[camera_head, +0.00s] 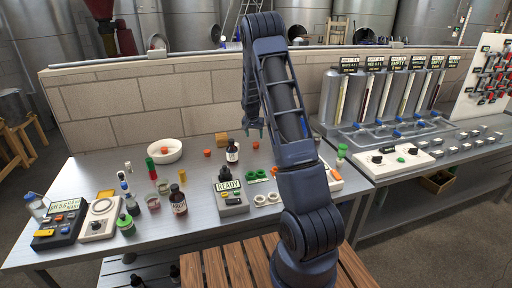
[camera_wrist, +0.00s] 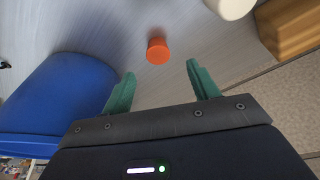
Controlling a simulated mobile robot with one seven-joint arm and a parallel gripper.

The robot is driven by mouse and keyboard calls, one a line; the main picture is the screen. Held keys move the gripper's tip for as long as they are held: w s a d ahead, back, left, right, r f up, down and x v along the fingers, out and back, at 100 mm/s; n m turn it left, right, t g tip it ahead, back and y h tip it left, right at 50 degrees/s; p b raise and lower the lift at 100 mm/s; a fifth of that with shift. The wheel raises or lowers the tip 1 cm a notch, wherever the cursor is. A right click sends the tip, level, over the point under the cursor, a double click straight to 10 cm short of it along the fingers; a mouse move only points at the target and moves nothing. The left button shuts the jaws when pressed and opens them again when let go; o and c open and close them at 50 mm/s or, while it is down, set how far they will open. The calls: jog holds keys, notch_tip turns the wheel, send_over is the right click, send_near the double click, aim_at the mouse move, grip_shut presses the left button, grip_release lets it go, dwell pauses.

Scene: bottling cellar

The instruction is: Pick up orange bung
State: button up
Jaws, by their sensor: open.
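The orange bung (camera_wrist: 158,50) is a small round stopper on the grey metal bench. In the wrist view it lies beyond the fingertips, roughly in line with the gap between them. An orange bung also shows in the head view (camera_head: 256,145), just below my gripper (camera_head: 254,131). My gripper also shows in the wrist view (camera_wrist: 160,76). Its two green fingers are apart with nothing between them. They are clear of the bung.
A wooden block (camera_wrist: 290,25) and a white rounded object (camera_wrist: 231,7) are near the bung in the wrist view. A tiled wall (camera_head: 180,98) runs behind. Other orange pieces (camera_head: 207,153) are on the bench (camera_head: 110,165).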

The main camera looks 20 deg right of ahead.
aim_at(256, 143)
jog(key=shift+x, duration=3.65)
jog(key=shift+s+d, duration=0.1)
jog(key=shift+d, duration=0.05)
jog(key=c, duration=1)
